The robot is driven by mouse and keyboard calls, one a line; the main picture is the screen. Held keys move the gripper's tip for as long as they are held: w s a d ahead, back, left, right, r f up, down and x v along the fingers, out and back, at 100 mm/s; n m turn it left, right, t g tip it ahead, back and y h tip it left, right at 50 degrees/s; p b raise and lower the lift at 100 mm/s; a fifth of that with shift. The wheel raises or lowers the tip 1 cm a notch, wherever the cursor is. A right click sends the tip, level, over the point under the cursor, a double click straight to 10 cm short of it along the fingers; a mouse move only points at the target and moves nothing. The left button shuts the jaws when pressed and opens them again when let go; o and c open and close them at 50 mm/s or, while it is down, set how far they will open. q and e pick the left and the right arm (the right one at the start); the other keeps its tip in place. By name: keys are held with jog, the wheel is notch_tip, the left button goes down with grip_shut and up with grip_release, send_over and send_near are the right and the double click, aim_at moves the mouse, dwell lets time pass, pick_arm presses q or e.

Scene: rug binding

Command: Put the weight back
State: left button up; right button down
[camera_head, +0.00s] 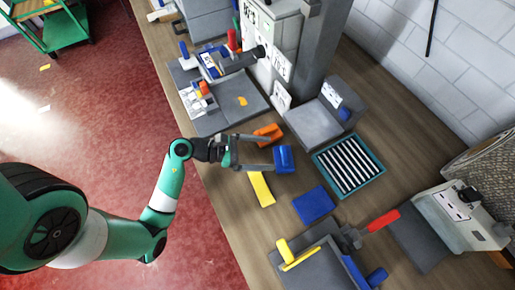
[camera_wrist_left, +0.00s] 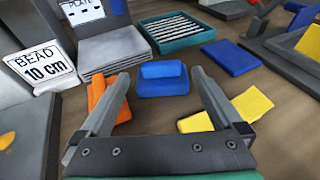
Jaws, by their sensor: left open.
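My left gripper (camera_head: 272,152) reaches over the bench from the left, open, with nothing between its fingers. A blue block with a raised upper part (camera_head: 284,159) lies just beyond the fingertips; in the left wrist view the block (camera_wrist_left: 163,82) shows ahead between the two fingers. I cannot tell for certain which piece is the weight. An orange block (camera_head: 268,131) lies beside one finger and is partly hidden by it in the left wrist view (camera_wrist_left: 97,92). A yellow piece (camera_head: 262,189) and a flat blue piece (camera_head: 314,204) lie nearby. My right gripper is not in view.
A teal tray with light bars (camera_head: 375,183) lies right of the blocks. A grey stand with a label (camera_head: 330,104) stands behind. A fixture with a red handle (camera_head: 384,221) is at the front. The bench's left edge drops to a red floor (camera_head: 110,130).

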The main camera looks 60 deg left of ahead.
pick_arm(q)
jog(key=shift+v, duration=1)
